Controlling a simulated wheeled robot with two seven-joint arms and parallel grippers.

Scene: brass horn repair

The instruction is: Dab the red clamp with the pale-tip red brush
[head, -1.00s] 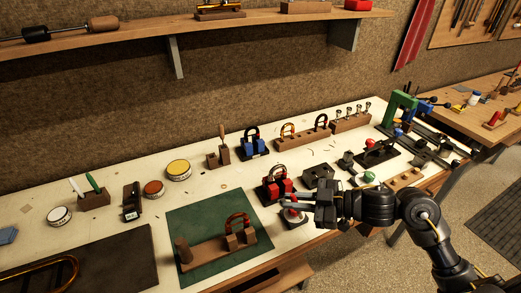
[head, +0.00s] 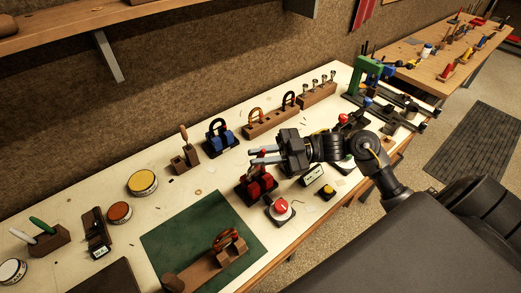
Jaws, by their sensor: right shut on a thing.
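The red clamp (head: 267,181) stands on a dark base on the white bench, behind the green mat's right corner. A dark hoop rises from it, partly hidden by my gripper. My right gripper (head: 252,156) is just above and behind the clamp in the picture, its grey fingers pointing left. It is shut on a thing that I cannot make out. I cannot tell whether anything touches the clamp. I cannot pick out the pale-tip red brush. My left gripper is out of view.
A blue clamp (head: 219,139) and a wooden block (head: 268,127) are behind. The green mat (head: 180,228) bears a wooden fixture. Round tins (head: 142,183) and a brush holder (head: 44,242) are at left.

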